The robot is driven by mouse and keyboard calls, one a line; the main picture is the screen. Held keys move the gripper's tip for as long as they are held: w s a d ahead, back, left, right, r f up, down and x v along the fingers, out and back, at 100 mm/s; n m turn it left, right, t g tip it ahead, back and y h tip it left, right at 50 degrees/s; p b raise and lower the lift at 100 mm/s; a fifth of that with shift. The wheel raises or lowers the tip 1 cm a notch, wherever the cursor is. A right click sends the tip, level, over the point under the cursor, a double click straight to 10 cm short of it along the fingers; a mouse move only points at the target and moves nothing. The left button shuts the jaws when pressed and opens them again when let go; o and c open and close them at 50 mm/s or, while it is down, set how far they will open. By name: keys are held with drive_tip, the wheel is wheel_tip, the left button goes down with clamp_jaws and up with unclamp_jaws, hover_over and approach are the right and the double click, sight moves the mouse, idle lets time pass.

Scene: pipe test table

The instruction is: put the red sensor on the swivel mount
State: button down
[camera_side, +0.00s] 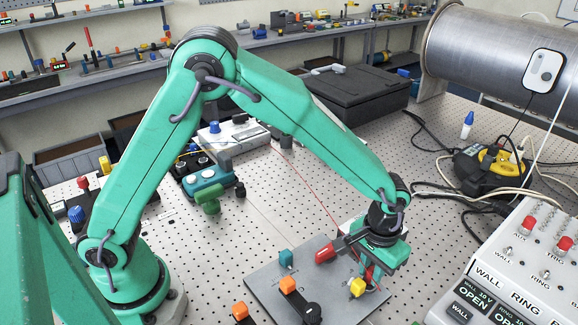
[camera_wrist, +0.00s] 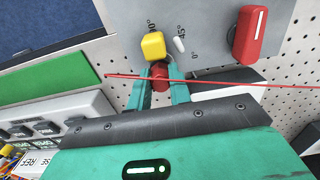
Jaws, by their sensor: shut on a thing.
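My gripper (camera_wrist: 160,84) is shut on a small red piece, which I take for the red sensor (camera_wrist: 160,72), held between the teal fingertips. In the side view my gripper (camera_side: 368,272) is low over the grey plate (camera_side: 268,283) at its right part, and the sensor is mostly hidden. A yellow block (camera_wrist: 152,45) is just beyond the sensor; I cannot tell whether they touch. The plate carries angle marks around it, including 0° and 45°, so the swivel mount seems to be here, but its body is not clearly visible.
A large red handle with a white line (camera_wrist: 249,35) stands beside my gripper on a black base. A white peg (camera_wrist: 179,45) is near the yellow block. A thin red line crosses close to my fingers.

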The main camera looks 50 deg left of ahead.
drive_tip(key=shift+s+a+f, duration=0.15)
drive_tip(key=shift+s, duration=0.05)
drive_tip(key=c, duration=1.2)
unclamp_jaws()
drive_tip(key=shift+w, duration=0.1)
drive_tip(key=shift+r, duration=0.2)
drive_tip(key=shift+r, duration=0.55)
wheel_tip(320, 180, up, 6)
drive_tip(key=shift+r, duration=0.25)
drive_tip(key=shift+r, duration=0.1)
